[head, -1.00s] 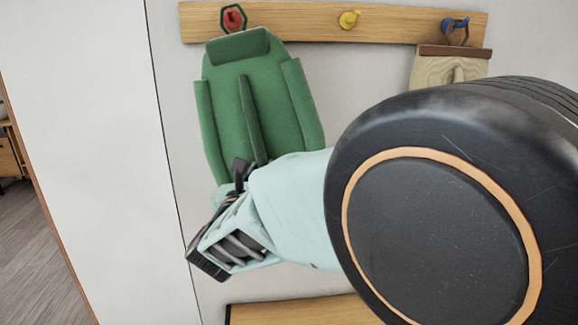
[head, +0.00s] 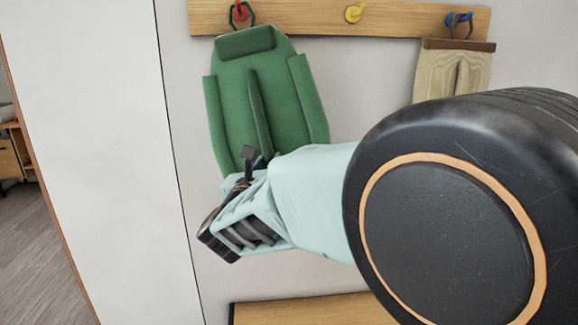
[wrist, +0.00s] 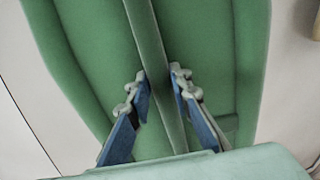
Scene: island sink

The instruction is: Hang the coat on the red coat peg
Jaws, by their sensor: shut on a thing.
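The green coat (head: 230,105) is upright, tilted slightly, against the wall below the red peg (head: 239,12). Its dark loop shows around the red peg in the head view; whether it rests on the peg is hard to tell. My gripper (head: 251,160) is at the coat's lower front, partly hidden by my own wrist. In the wrist view, my gripper (wrist: 160,82) has its blue-padded fingers on both sides of the raised strip down the middle of the coat (wrist: 85,45), and it is shut on that strip.
The wooden rail (head: 300,17) also carries a yellow peg (head: 354,12), which is bare, and a blue peg (head: 458,20). A beige item (head: 450,73) hangs from the blue peg by a loop. A wooden ledge (head: 300,311) is below.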

